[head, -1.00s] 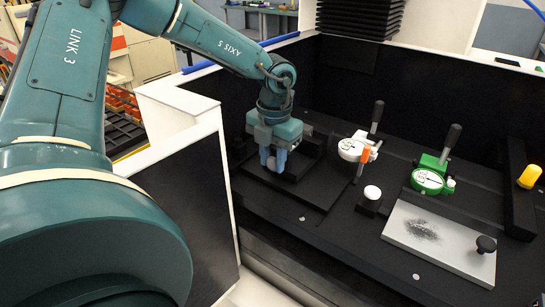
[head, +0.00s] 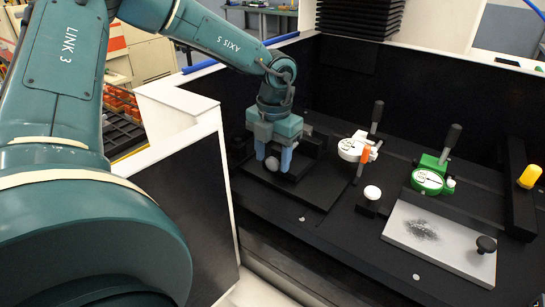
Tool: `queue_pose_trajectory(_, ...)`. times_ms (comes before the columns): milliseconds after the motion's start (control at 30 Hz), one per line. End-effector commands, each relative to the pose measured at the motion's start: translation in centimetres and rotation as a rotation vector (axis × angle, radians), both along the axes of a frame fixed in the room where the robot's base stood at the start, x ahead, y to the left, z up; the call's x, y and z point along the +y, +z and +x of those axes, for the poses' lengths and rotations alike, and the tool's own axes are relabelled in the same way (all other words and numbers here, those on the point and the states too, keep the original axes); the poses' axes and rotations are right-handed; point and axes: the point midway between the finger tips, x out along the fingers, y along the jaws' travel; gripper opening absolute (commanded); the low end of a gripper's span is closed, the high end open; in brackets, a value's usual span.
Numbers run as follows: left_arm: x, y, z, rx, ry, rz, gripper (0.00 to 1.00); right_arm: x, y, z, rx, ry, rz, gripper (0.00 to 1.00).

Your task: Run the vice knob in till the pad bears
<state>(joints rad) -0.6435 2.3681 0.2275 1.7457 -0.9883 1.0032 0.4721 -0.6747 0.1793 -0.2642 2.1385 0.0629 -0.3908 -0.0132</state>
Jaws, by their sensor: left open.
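The left gripper (head: 273,165) points down over the black vice (head: 304,161) at the left of the dark bed. Its two blue-grey fingers are apart. A rounded grey knob (head: 271,164) shows between the fingertips, at the front of the vice. The fingers stand to either side of the knob, and a gap shows between them and it. The pad of the vice is hidden or too dark to make out, so I cannot tell whether it bears on anything. My right gripper is not in view.
A white dial device with a black lever and orange tab (head: 352,149) stands right of the vice. A white button (head: 372,192), a green dial device (head: 427,180), a grey plate (head: 440,240) and a yellow knob (head: 529,176) lie further right. Dark walls enclose the bed.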

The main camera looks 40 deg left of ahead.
Motion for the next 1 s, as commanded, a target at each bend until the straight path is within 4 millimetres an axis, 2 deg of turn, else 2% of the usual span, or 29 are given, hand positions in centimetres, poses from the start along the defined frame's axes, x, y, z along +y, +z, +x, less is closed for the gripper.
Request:
queue_pose_trajectory(400, -0.3, 8.8, 0.1, -0.006, 0.000, 0.003, 0.51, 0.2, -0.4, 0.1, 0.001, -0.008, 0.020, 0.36)
queue_pose_trajectory(500, -0.3, 10.4, 0.1, -0.005, 0.000, 0.002, 0.51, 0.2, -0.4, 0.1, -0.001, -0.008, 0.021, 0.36)
queue_pose_trajectory(700, -0.4, 12.2, 0.1, -0.001, 0.000, 0.001, 0.51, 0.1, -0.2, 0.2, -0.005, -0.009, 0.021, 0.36)
queue_pose_trajectory(1000, -0.4, 12.4, 0.1, -0.001, -0.001, 0.000, 0.51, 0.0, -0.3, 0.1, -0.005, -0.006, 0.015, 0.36)
